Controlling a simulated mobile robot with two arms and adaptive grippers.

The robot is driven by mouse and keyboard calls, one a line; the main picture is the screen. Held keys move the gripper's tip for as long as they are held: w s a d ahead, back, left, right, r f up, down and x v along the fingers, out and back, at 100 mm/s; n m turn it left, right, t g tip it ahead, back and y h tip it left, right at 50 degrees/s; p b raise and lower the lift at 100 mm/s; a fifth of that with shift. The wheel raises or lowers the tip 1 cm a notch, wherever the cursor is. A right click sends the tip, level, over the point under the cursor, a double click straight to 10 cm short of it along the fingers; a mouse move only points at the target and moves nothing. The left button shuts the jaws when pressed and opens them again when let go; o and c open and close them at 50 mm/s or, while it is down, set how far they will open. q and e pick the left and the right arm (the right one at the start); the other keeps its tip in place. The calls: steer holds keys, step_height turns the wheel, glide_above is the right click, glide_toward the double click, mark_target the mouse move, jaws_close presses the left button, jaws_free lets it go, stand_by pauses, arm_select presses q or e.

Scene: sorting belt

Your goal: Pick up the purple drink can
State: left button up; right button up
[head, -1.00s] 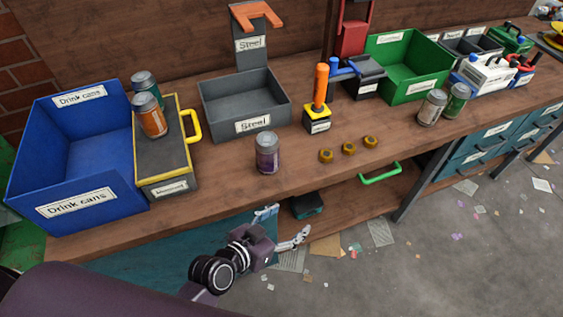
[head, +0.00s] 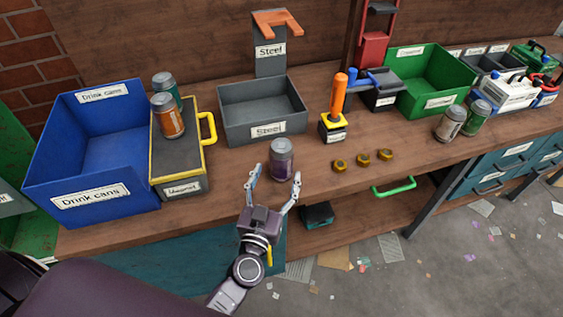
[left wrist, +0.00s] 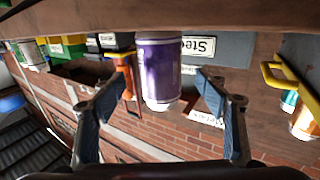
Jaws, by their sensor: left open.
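The purple drink can (head: 281,160) stands upright on the wooden bench, in front of the grey Steel bin. My left gripper (head: 274,178) is open in front of it, its two fingers pointing at the can and spread to either side of its near face. In the left wrist view the purple can (left wrist: 160,70) appears upside down between the two open fingers of my left gripper (left wrist: 160,108), with gaps on both sides. Nothing is held. My right gripper does not show.
A blue Drink cans bin (head: 52,185) stands left, beside a yellow-edged case (head: 182,150) bearing an orange can (head: 168,115) and a teal can (head: 166,84). The grey Steel bin (head: 266,130) is behind. Brass nuts (head: 362,160) and an orange-handled tool (head: 338,95) are right.

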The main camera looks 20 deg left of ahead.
mark_target(279, 166)
arm_select(q)
steer(key=w, duration=0.2)
steer(key=w+r, duration=0.1)
steer(key=w, duration=0.2)
steer(key=shift+w+a+r+p, duration=0.15)
steer(key=shift+w+p, duration=0.1)
steer(key=shift+p, duration=0.15)
steer(key=shift+w, duration=0.45)
steer(key=shift+c, duration=0.9)
steer(key=c, duration=0.9)
steer(key=shift+o, duration=0.2)
